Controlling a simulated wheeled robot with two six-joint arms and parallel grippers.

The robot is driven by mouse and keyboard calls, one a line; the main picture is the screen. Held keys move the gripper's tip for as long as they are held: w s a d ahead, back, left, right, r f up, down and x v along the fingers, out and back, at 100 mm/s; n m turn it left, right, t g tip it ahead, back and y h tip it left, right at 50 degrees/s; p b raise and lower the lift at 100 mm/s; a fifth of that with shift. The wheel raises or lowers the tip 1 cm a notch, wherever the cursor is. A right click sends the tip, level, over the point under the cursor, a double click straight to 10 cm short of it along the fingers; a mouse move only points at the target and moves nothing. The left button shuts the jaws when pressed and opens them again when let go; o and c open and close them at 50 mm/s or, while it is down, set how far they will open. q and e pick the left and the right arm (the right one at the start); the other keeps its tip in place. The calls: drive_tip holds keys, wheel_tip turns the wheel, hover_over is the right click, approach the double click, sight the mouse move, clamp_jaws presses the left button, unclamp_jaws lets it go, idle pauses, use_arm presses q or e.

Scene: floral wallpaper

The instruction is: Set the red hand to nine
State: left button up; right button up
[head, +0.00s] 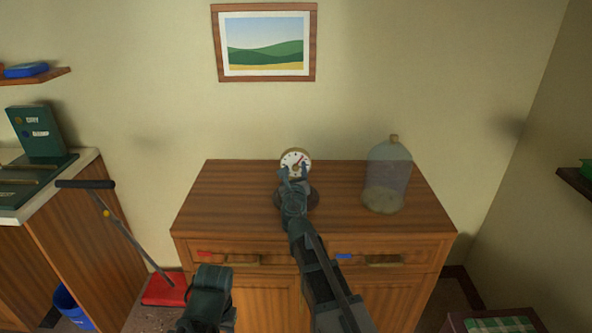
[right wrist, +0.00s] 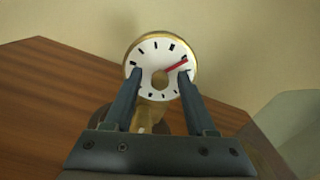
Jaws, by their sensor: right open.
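A round dial (head: 295,161) with a white face, black marks and a brass-coloured rim stands on the wooden cabinet. It also shows in the right wrist view (right wrist: 150,48). Its red hand (right wrist: 175,65) points to the upper right. My right gripper (head: 293,171) is open at the front of the dial. In the right wrist view its two fingers (right wrist: 159,74) lie either side of the dial's middle, apart from each other; whether they touch the face I cannot tell. My left arm's end (head: 208,296) is low in the head view, its jaws unclear.
The cabinet top left of the dial is clear. A long-handled red dustpan (head: 165,289) stands on the floor at left, beside a wooden counter (head: 90,255).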

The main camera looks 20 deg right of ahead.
drive_tip(key=shift+c, duration=0.3)
clamp_jaws()
